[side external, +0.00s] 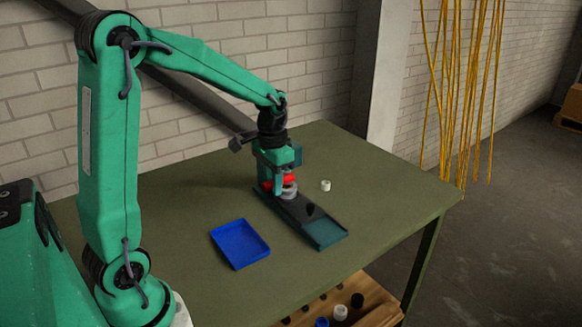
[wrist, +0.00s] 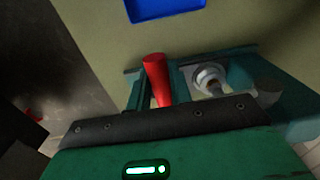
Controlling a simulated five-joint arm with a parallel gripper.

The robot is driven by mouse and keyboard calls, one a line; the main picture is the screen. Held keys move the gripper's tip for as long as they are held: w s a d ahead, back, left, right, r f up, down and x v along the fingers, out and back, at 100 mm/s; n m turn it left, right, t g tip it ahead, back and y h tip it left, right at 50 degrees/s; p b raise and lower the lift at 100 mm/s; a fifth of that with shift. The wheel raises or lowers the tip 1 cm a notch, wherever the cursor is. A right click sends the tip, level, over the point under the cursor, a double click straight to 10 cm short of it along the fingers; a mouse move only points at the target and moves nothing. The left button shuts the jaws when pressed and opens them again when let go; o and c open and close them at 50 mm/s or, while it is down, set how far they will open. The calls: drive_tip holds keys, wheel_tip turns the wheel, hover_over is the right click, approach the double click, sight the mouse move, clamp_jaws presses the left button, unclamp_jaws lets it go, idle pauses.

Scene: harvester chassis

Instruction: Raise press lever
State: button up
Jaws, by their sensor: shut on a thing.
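The press stands on a long dark teal base (side external: 322,234) on the green table. Its red lever (side external: 290,178) shows at the gripper in the side view. In the wrist view the red lever (wrist: 155,70) points up the picture, between the two fingers of my gripper (wrist: 157,93). My gripper (side external: 277,187) is shut on the lever. A grey round part (side external: 289,191) of the press sits just below the lever. In the wrist view a pale round part (wrist: 209,77) lies right of the fingers. Much of the press is hidden behind my gripper.
A blue tray (side external: 240,244) lies on the table (side external: 190,200) left of the press; its edge shows in the wrist view (wrist: 165,8). A small white cap (side external: 326,185) stands right of the press. Below the table is a wooden shelf (side external: 375,307) with several small items.

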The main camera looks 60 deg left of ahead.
drive_tip(key=shift+a+r, duration=0.15)
drive_tip(key=shift+r, duration=0.6)
drive_tip(key=shift+a+r, duration=0.1)
drive_tip(key=shift+r, duration=0.05)
drive_tip(key=shift+o, duration=0.3)
drive_tip(key=shift+a+r, duration=0.3)
drive_tip(key=shift+r, duration=0.65)
drive_tip(key=shift+a+r, duration=0.1)
drive_tip(key=shift+r, duration=0.05)
drive_tip(key=shift+o, duration=0.4)
drive_tip(key=shift+a+r, duration=0.4)
drive_tip(key=shift+r, duration=0.45)
drive_tip(key=shift+o, duration=0.2)
drive_tip(key=shift+a+r, duration=0.1)
drive_tip(key=shift+r, duration=0.05)
